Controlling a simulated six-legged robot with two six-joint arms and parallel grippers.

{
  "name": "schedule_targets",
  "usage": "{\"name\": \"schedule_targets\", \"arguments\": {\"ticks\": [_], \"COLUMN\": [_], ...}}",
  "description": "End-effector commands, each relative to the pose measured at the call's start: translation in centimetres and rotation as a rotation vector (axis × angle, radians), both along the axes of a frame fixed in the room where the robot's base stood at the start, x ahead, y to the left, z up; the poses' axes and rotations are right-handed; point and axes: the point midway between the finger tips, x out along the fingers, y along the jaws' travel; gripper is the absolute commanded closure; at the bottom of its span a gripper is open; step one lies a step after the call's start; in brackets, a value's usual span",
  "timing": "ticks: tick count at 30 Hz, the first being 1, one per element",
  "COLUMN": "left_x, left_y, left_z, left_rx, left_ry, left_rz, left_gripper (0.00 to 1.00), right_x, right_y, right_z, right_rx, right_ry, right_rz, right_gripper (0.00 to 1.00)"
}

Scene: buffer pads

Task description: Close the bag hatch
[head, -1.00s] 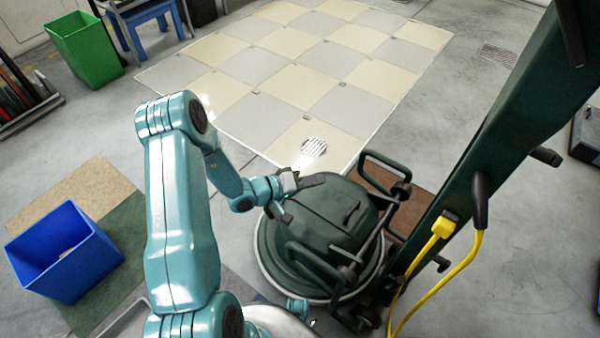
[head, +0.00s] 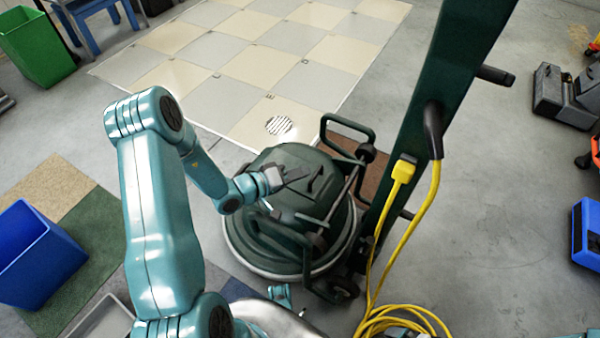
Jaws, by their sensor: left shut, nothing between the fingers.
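The floor buffer's dark green domed body (head: 290,213) stands in the middle of the head view, on a round base with a pale rim. A raised cover with a small dark handle (head: 319,183) is on its top; I cannot tell for sure whether this is the bag hatch, or whether it stands open. My left gripper (head: 303,173) is shut and empty. Its dark fingers reach over the top of the body, just left of the small handle; contact is unclear.
A yellow cable (head: 425,205) hangs from the column and coils on the floor. A blue bin (head: 40,255) stands left. The tiled floor behind is clear.

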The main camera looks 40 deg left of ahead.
Motion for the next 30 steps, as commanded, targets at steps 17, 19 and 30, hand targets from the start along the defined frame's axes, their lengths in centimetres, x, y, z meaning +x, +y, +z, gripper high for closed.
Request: {"name": "schedule_targets", "arguments": {"ticks": [17, 19, 30], "left_x": [-2.3, -3.8, -12.1], "left_y": [1.1, 1.9, 5.4], "left_z": [0.8, 1.3, 3.6], "left_rx": [-0.001, 0.0, 0.0], "left_ry": [0.004, 0.002, 0.002], "left_rz": [0.006, 0.008, 0.006], "left_gripper": [1.0, 1.0, 1.0], "right_x": [-0.1, -0.2, -0.7], "right_y": [0.1, 0.2, 0.6], "right_z": [0.9, 1.3, 3.1], "right_rx": [0.001, 0.002, 0.005], "right_ry": [0.002, 0.003, 0.011], "right_rz": [0.005, 0.009, 0.026], "right_gripper": [0.0, 0.0, 0.0]}}
